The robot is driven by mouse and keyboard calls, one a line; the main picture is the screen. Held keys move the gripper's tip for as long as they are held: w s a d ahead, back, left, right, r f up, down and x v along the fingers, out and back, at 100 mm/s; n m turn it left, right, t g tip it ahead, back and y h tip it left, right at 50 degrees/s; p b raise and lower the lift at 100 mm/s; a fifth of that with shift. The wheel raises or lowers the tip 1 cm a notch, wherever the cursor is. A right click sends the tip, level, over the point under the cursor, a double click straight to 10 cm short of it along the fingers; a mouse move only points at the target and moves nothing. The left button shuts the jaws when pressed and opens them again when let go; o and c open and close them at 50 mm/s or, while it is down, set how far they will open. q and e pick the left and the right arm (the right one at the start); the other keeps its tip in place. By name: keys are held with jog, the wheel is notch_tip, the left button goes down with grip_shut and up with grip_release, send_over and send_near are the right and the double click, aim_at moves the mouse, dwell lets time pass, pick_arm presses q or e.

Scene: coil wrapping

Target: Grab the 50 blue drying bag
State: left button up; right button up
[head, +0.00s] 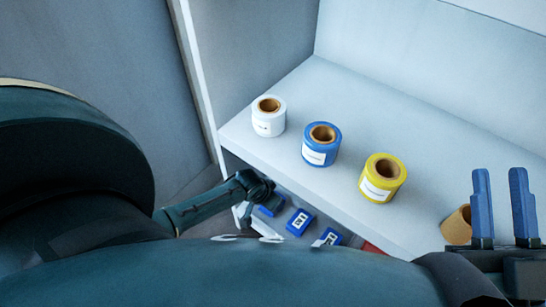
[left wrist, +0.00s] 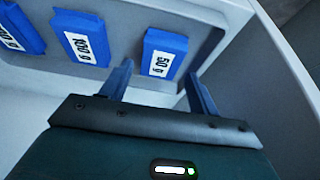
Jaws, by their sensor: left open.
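The blue drying bag labelled 50 g (left wrist: 163,55) lies at the right end of a row of blue bags in the left wrist view. My left gripper (left wrist: 160,88) is open, with its two fingers apart just short of the bag's near edge and nothing between them. In the head view, my left arm reaches down to the lower shelf beside the blue bags, and its fingers are hard to make out. The leftmost bag (head: 271,206) there is partly hidden by it, its label unreadable. My right gripper (head: 503,208) is open and empty at the right.
Another blue bag labelled 100 g (left wrist: 82,40) lies left of the 50 g bag. White (head: 268,124), blue (head: 321,153) and yellow (head: 379,186) coils stand on the shelf above (head: 345,205), with a brown roll (head: 457,226) near its right edge. A grey wall (left wrist: 275,85) rises close on the right.

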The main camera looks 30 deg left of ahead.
pick_arm(q)
jog(key=b+x, duration=0.1)
jog(key=x, duration=0.1)
jog(key=shift+w+f, duration=0.1)
jog(key=shift+f, duration=0.25)
jog(key=shift+w+f+b, duration=0.2)
jog(key=shift+b, duration=0.2)
pick_arm(e)
jog(key=r+n+y, duration=0.1)
jog(key=n, duration=0.1)
jog(key=r+n+y, duration=0.1)
jog(key=r+y, duration=0.1)
jog(key=shift+s+d+n, duration=0.15)
jog(key=shift+s+n, duration=0.05)
jog(key=shift+n, duration=0.2)
pick_arm(q)
jog(key=shift+c, duration=0.3)
jog(key=c, duration=0.7)
jog(key=shift+r, duration=0.1)
pick_arm(e)
jog(key=shift+r, duration=0.1)
